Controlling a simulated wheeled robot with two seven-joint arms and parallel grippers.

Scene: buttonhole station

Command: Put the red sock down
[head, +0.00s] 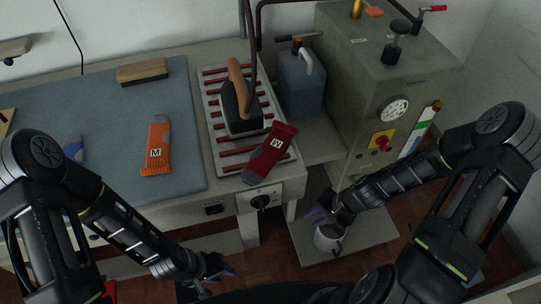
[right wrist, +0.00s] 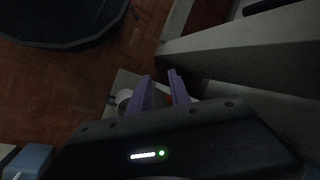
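The red sock (head: 270,153), dark red with grey parts and a white letter tag, lies tilted over the front right of the slatted iron rest (head: 222,158). Its upper end reaches past the rest's right edge. No gripper touches it. My right gripper (head: 316,214) is to the right of and below the sock, above the low shelf. In the right wrist view its purple fingers (right wrist: 160,88) are apart with nothing visible held between them. My left gripper (head: 218,281) is low in front of the table; its fingers look apart and empty.
An iron (head: 241,108) stands on the rest behind the sock. An orange sock (head: 157,147) and a partly hidden blue sock (head: 73,149) lie on the blue-grey mat (head: 105,110), with a brush (head: 142,71) behind. A white mug (head: 328,240) is below my right gripper. A steam boiler (head: 365,100) stands right.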

